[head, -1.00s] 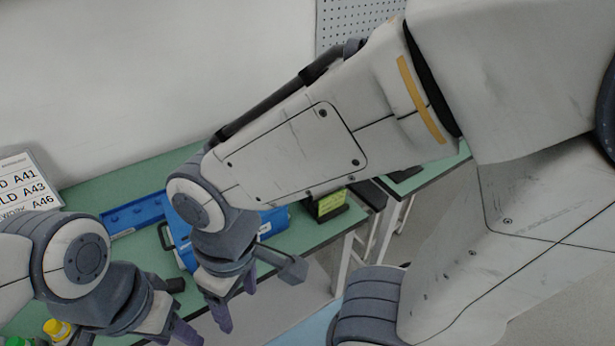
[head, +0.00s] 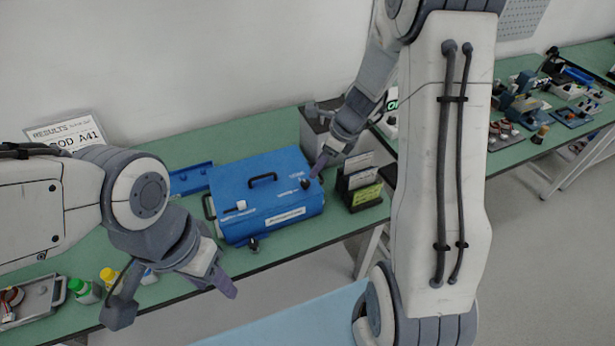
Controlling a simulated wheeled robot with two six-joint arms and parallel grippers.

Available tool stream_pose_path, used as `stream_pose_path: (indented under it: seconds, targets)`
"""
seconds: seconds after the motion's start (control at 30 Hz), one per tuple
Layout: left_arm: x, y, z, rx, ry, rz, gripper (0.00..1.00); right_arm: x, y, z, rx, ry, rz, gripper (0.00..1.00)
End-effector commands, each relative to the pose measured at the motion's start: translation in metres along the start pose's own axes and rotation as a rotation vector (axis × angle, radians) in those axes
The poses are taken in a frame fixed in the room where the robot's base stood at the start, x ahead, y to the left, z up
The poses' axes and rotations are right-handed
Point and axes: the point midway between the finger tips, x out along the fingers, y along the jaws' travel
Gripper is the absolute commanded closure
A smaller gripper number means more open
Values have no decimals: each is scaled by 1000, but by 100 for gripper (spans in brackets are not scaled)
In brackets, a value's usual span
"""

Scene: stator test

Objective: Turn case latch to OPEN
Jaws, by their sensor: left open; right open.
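The blue case (head: 262,171) lies on the green bench with a dark handle on top. A small dark knob (head: 305,184) sits near the right end of its top. A pale tab (head: 236,208) is on the left of its top, and a dark fitting (head: 253,245) is at its front edge. I cannot tell which of these is the latch or read its marking. My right gripper (head: 319,165) is open just above and beside the knob; contact is unclear. My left gripper (head: 222,284) is open and empty in front of the case, over the bench's front edge.
A dark holder with cards (head: 359,188) stands right of the case. A blue tray (head: 190,179) lies behind its left. Green-capped (head: 84,290) and yellow-capped (head: 110,277) bottles stand at front left. A results sign (head: 68,135) stands at the back left.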

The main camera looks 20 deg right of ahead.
Motion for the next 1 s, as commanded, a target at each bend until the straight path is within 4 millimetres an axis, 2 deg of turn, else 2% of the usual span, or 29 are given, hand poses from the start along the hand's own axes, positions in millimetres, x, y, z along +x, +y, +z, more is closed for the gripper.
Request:
stream_pose_path:
  seconds: [0.03,0.2,0.4,0.57,0.83,0.87,1.0]
  targets:
    - [3,0,0,0,0,0,50,12,1,-1,-2,3,4,33]
    - [9,-1,0,0,0,0,50,46,2,-1,-6,3,5,33]
    - [13,-1,1,1,0,0,50,74,2,0,-7,2,3,33]
    - [15,-1,1,1,0,0,50,83,1,1,-8,1,2,33]
    - [14,-1,1,1,0,0,50,84,1,1,-9,1,1,33]
    - [14,-1,1,1,0,0,50,84,1,1,-8,1,1,41]
    - [14,-1,1,1,0,0,50,84,1,1,-8,1,1,94]
